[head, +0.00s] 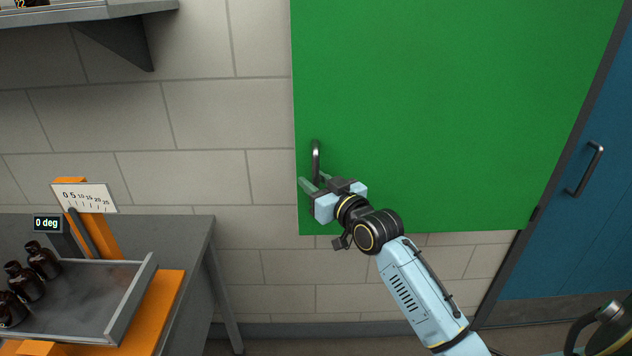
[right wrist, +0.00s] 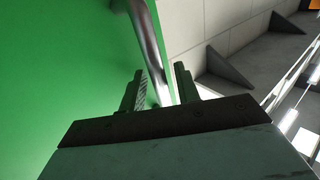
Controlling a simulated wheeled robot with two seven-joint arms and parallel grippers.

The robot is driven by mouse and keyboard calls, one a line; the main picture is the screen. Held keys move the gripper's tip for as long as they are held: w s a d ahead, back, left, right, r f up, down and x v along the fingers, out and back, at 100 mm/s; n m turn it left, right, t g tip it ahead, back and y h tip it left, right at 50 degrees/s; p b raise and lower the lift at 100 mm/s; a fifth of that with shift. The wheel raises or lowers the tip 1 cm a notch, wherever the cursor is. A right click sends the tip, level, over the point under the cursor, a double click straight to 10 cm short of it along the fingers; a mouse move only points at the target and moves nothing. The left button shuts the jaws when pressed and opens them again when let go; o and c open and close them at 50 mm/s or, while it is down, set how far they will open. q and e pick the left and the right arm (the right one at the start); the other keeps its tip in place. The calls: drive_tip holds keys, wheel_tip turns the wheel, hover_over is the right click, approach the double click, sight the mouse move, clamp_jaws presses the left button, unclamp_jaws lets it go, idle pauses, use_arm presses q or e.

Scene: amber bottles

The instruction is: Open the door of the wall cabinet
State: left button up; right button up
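The green door (head: 440,110) of the wall cabinet fills the upper middle of the head view. It looks flat against the cabinet, with no gap visible. Its dark grey bar handle (head: 316,160) is upright near the lower left corner. My right gripper (head: 315,183) is at the lower part of this handle, its fingers apart on either side. In the right wrist view the handle (right wrist: 148,40) runs down between the two open fingers (right wrist: 163,88); whether either touches it I cannot tell. My left gripper is not in view.
A blue door (head: 570,220) with its own handle stands to the right. At lower left, a grey bench (head: 190,232) bears an orange tilt stand with a grey tray (head: 85,300) of brown bottles. A shelf (head: 100,12) hangs at upper left. Bare wall lies left of the cabinet.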

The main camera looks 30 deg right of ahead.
drive_tip(key=shift+c, duration=0.3)
clamp_jaws()
drive_tip(key=shift+s, duration=0.15)
